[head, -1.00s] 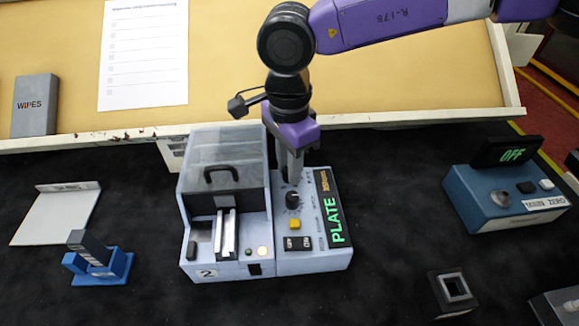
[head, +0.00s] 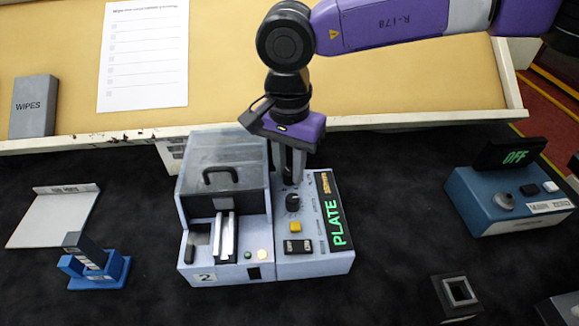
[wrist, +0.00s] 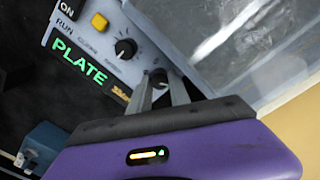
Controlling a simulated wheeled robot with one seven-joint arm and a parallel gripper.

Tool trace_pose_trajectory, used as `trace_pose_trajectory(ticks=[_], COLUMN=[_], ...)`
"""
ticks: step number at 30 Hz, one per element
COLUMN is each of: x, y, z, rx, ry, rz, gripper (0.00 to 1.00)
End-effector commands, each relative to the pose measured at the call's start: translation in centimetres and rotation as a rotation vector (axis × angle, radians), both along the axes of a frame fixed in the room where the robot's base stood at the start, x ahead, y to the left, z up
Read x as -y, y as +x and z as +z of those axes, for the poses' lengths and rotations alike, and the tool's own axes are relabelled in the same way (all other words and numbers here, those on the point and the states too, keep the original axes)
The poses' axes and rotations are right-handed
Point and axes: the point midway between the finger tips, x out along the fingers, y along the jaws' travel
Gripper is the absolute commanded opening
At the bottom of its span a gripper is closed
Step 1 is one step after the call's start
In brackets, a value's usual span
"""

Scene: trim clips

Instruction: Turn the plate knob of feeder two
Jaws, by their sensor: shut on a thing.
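Feeder two (head: 300,268) is a pale blue-grey machine marked "2", with a clear-lidded hopper and a control panel showing "PLATE" (head: 338,222) in green. My gripper (head: 291,180) points down at the far end of that panel. In the wrist view its fingers (wrist: 160,82) are shut on a small dark knob (wrist: 158,78), mostly covered by them. A second black knob with a white mark (wrist: 125,48) sits clear of the fingers; it also shows in the head view (head: 292,203). The small panel print is too blurred to tell the knobs apart by label.
A yellow button (head: 295,227) and black switches (head: 298,246) are on the near panel. The hopper (head: 222,165) stands close to the left of my gripper. A blue scale reading "OFF" (head: 480,215) is at right. A blue block stand (head: 98,268) is at left.

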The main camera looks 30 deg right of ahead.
Motion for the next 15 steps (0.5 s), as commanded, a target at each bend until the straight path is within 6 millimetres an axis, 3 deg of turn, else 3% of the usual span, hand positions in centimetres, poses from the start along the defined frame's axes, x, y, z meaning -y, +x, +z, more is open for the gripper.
trace_pose_trajectory(ticks=[10,11,12,15], x=[0.12,0.12,0.11,0.08], y=[-0.04,-0.04,-0.03,-0.02], z=[-0.1,-0.1,-0.09,-0.07], rx=[-0.002,-0.002,-0.001,-0.001], ry=[-0.003,-0.003,-0.002,-0.002], rz=[0.001,0.001,0.001,0.001], gripper=[0.0,0.27,0.32,0.32])
